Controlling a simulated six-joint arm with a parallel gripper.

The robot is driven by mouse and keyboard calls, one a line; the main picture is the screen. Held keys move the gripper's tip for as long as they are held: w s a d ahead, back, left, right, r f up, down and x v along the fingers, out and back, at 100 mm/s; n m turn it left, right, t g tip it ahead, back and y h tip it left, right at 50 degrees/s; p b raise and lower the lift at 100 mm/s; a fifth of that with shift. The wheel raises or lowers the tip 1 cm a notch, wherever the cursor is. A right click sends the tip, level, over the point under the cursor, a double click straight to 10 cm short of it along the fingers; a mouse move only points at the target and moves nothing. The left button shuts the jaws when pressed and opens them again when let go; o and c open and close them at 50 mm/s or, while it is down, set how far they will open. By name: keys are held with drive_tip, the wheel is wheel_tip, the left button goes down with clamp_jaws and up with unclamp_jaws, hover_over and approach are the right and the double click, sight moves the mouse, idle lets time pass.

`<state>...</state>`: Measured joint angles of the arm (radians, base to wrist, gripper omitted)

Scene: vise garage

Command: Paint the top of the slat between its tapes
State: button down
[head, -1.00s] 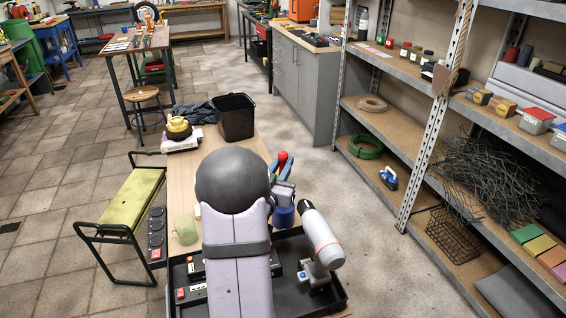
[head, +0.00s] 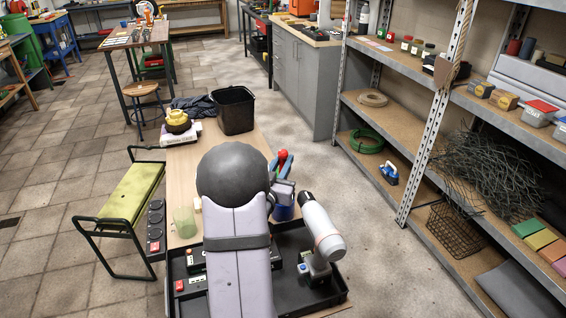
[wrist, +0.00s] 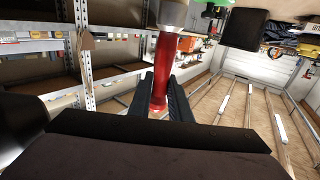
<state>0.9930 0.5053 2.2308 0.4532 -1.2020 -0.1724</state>
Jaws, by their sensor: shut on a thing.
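My gripper (wrist: 160,100) is shut on a red handle (wrist: 162,75) in the wrist view. A grey metal collar (wrist: 173,13) sits at its far end, so it looks like a brush; its bristles are out of frame. In the head view my arm hides most of the gripper. A red rounded end (head: 283,156) shows just right of my arm, with blue parts (head: 274,167) beside it. A blue cup-like thing (head: 284,212) shows lower down, partly hidden.
The wooden bench (head: 184,173) bears a black bin (head: 236,110), a yellow kettle-like thing (head: 177,122) and a translucent green cup (head: 185,222). A black tray (head: 290,240) lies at the near end. A green-seated bench (head: 132,193) stands left, a metal shelf unit (head: 412,165) right.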

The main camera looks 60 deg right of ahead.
sight(282, 150)
drive_tip(key=shift+f+b, duration=0.55)
drive_tip(key=shift+f, duration=0.05)
idle(1.1)
drive_tip(key=shift+r+p, duration=2.55)
drive_tip(key=shift+r, duration=1.05)
drive_tip(key=shift+w, duration=0.15)
drive_tip(key=w+a+f+n+t+y+p, duration=0.2)
drive_tip(key=w+a+n+t, duration=0.3)
drive_tip(key=w+a, duration=0.8)
drive_tip(key=w+a+f+n+t+y+p, duration=0.1)
drive_tip(key=w+a+n+t+y, duration=0.25)
drive_tip(key=a, duration=0.55)
drive_tip(key=w+a+f+n+t+y, duration=0.1)
drive_tip(key=w+a+t+y, duration=0.25)
drive_tip(key=w+a, duration=0.5)
drive_tip(key=s+a+f+n+t+y+b, duration=0.1)
drive_tip(key=a+f+n+y, duration=0.2)
drive_tip(key=a+f, duration=0.4)
drive_tip(key=s+a+f+n+t+y+b, duration=0.2)
drive_tip(key=a+f+y, duration=0.3)
drive_tip(key=a, duration=0.9)
drive_tip(key=shift+a+f+n+y, duration=0.35)
drive_tip(key=shift+f+n+y, duration=0.05)
drive_tip(key=shift+f+n, duration=0.5)
drive_tip(key=shift+r, duration=0.1)
